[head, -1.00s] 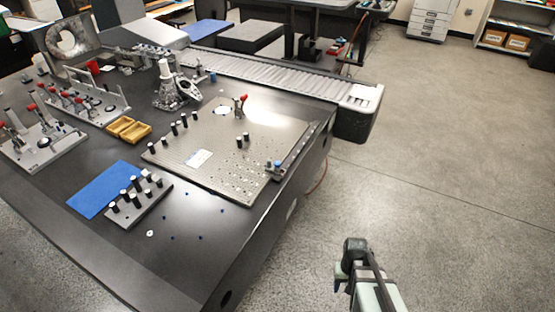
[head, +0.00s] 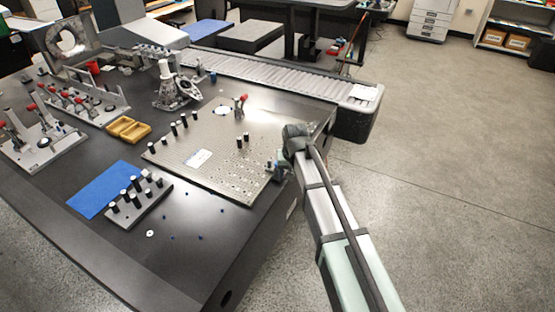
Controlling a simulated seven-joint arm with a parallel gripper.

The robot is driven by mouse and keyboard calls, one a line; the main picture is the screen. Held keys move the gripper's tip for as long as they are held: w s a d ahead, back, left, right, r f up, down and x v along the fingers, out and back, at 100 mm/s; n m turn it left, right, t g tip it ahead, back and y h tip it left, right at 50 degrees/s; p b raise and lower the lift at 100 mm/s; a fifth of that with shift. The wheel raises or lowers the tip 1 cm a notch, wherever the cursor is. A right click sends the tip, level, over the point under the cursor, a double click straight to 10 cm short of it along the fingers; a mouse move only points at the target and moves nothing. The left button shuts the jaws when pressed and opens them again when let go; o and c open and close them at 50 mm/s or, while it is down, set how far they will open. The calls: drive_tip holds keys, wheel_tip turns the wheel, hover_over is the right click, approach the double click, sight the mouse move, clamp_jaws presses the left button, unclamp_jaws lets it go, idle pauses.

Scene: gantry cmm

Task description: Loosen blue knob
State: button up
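The small blue knob (head: 269,165) is at the right edge of the perforated metal plate (head: 215,180) in the head view, on a small rail fixture there. My arm reaches in from the lower right. My gripper (head: 283,168) is beside the knob, just to its right, and partly hidden below the dark wrist. I cannot tell whether it touches the knob or whether its fingers are open. The rail fixture is now mostly covered by my wrist.
A pin block (head: 150,203) and a blue mat (head: 90,200) lie left. Yellow trays (head: 128,129) and clamp fixtures stand further left. A roller conveyor (head: 270,80) runs behind.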

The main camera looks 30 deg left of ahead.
drive_tip(key=w+a+r+m, duration=0.3)
drive_tip(key=a+r, duration=0.1)
drive_tip(key=r, duration=0.3)
drive_tip(key=w+a+r+m, duration=0.3)
drive_tip(key=a+r, duration=0.1)
drive_tip(key=r, duration=0.3)
drive_tip(key=f+m, duration=0.4)
drive_tip(key=m, duration=0.1)
drive_tip(key=s+f+m+g+h, duration=0.1)
drive_tip(key=f+m, duration=0.4)
drive_tip(key=d+f+m+g, duration=0.1)
drive_tip(key=f+m, duration=0.4)
drive_tip(key=shift+s+f+m+h, duration=0.25)
drive_tip(key=shift+s+m+h, duration=0.05)
drive_tip(key=shift+s, duration=0.1)
clamp_jaws()
